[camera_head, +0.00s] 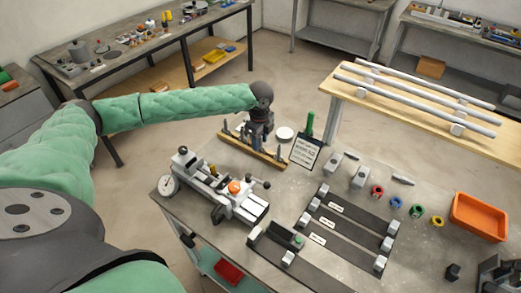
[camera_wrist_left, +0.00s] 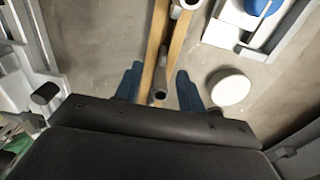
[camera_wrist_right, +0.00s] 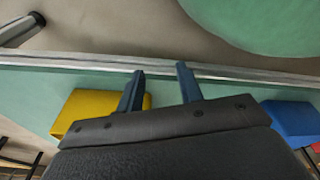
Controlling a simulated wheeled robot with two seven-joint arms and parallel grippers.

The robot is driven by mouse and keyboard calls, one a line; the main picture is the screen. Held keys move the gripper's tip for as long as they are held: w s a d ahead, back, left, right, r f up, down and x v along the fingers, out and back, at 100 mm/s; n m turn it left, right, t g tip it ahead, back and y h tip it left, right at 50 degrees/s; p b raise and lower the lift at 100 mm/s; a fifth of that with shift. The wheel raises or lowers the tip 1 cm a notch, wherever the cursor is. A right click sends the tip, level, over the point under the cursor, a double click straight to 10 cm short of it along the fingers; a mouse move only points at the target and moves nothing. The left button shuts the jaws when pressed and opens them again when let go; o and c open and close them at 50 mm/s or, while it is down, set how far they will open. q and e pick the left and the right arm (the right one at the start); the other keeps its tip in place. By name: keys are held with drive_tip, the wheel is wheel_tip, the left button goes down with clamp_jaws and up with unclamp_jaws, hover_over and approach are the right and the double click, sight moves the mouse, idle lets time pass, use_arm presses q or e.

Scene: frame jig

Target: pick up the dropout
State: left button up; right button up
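My left gripper (camera_head: 258,138) is over the wooden rack (camera_head: 269,160) at the back left of the bench. In the left wrist view its two blue fingers (camera_wrist_left: 160,70) are apart, one on each side of a grey post-like part with a dark round end (camera_wrist_left: 158,95). This part stands at the rack; I cannot tell whether it is the dropout or whether a finger touches it. My right gripper (camera_wrist_right: 160,68) is open and empty in the right wrist view, outside the head view.
A white disc (camera_head: 285,133) and a sign card (camera_head: 306,151) are right of the rack. A clamp fixture with a dial (camera_head: 215,187) is in front. Coloured rings and an orange bin (camera_head: 480,215) lie right. A yellow bin (camera_wrist_right: 95,112) and a blue bin (camera_wrist_right: 292,120) are near my right gripper.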

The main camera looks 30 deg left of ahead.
use_arm(q)
drive_tip(key=shift+f+b, duration=0.35)
drive_tip(key=shift+f, duration=0.3)
use_arm(e)
drive_tip(key=shift+w+a+r, duration=0.1)
drive_tip(key=shift+w+r, duration=0.2)
drive_tip(key=shift+w, duration=0.35)
drive_tip(key=shift+w+a+r, duration=0.1)
drive_tip(key=shift+w+r, duration=0.2)
drive_tip(key=shift+w, duration=0.3)
use_arm(q)
clamp_jaws()
use_arm(e)
drive_tip(key=shift+s+d, duration=0.1)
use_arm(q)
drive_tip(key=shift+r, duration=0.1)
